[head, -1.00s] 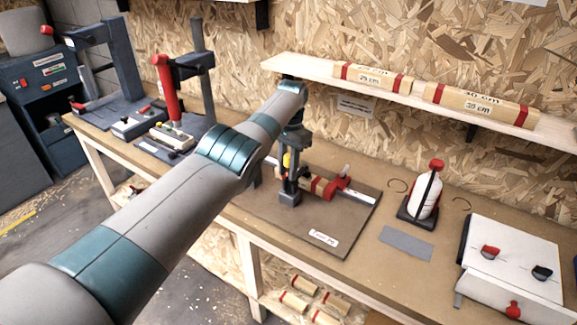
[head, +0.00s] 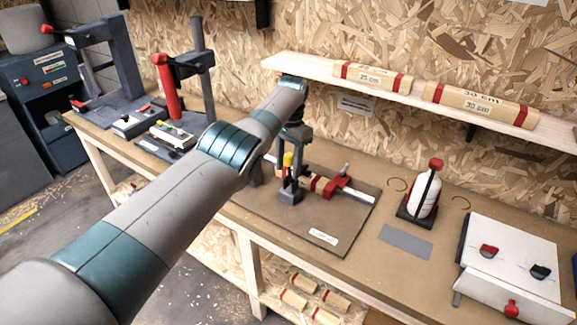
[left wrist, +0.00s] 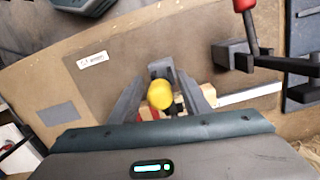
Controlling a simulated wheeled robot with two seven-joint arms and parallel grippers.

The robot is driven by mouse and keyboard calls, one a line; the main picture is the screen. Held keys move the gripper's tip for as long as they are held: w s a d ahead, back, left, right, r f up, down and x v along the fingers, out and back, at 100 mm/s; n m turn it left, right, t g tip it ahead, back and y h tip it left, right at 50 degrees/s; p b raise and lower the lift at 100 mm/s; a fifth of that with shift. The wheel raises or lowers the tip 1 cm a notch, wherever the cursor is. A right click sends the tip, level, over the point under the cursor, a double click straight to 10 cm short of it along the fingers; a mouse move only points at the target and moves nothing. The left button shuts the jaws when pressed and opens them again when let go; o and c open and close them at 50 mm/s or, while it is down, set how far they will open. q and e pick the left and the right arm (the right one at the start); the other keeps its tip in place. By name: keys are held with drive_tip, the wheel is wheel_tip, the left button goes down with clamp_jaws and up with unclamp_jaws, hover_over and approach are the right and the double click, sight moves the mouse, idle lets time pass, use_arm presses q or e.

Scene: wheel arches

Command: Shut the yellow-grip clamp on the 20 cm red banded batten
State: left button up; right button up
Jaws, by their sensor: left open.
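The clamp's yellow grip (head: 288,160) stands upright over a dark clamp body (head: 290,190) on a brown board (head: 300,228). The banded wooden batten (head: 320,183) lies behind the body, along a metal bar, with a red block (head: 335,187) near its right end. My left gripper (head: 294,150) is open, pointing down above the clamp, and partly hides it. In the left wrist view the yellow grip (left wrist: 160,94) shows between the spread fingers (left wrist: 160,98), and whether they touch it cannot be told. The batten is mostly hidden there. My right gripper is out of view.
A shelf (head: 300,66) with two longer battens (head: 480,105) hangs behind. A red-handled tool (head: 166,85) stands left. A grey mat (head: 405,243) lies clear on the bench.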

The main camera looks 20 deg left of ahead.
use_arm(q)
drive_tip(key=r+p, duration=0.4)
drive_tip(key=r, duration=0.1)
drive_tip(key=r+p, duration=0.2)
drive_tip(key=r, duration=0.1)
drive_tip(key=shift+w+d+r, duration=0.15)
drive_tip(key=shift+w, duration=0.2)
wheel_tip(320, 180, up, 8)
drive_tip(key=shift+w+d, duration=0.15)
drive_tip(key=shift+w, duration=0.25)
drive_tip(key=shift+s, duration=0.1)
